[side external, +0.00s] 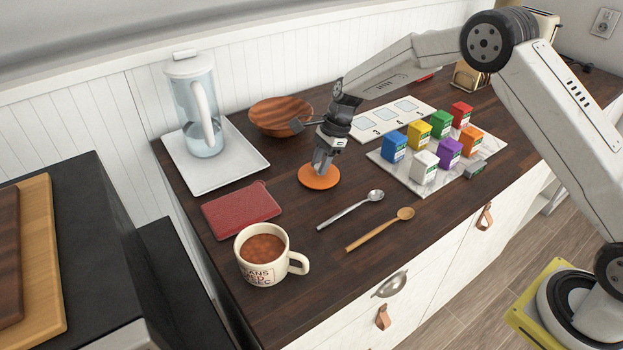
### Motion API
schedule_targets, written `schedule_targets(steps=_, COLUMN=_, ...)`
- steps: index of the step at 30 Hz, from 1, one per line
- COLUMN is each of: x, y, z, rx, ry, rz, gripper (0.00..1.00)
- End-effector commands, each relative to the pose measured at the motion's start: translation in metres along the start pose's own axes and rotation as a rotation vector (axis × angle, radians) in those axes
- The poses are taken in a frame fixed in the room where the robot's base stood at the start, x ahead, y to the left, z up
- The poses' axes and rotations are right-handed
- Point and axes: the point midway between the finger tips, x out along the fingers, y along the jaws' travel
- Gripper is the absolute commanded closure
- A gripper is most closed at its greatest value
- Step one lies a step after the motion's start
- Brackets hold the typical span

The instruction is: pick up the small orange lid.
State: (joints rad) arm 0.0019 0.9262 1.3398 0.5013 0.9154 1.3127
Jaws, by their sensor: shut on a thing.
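The small orange lid (319,180) is a flat round disc at the middle of the dark wooden counter (290,240). My gripper (320,170) points down over the middle of the lid, and its fingers are shut on it. The fingers hide part of the lid's centre. I cannot tell whether the lid rests on the counter or is slightly off it.
Behind stand a wooden bowl (281,116) and a water jug (196,110) on a white tray (245,160). A red notebook (240,208), a mug (262,256) and two spoons (350,210) lie in front. Several coloured boxes (424,167) stand at the right.

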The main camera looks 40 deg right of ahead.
Motion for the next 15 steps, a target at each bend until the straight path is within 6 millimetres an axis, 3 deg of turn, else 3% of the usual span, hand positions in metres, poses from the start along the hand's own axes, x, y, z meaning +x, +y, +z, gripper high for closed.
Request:
schedule_targets(steps=8, x=-0.003, y=0.000, z=0.001, rx=0.000, ry=0.000, rz=-0.001, gripper=1.00)
schedule_targets(steps=15, x=-0.019, y=-0.001, z=0.008, rx=-0.001, ry=-0.001, rz=-0.003, gripper=1.00)
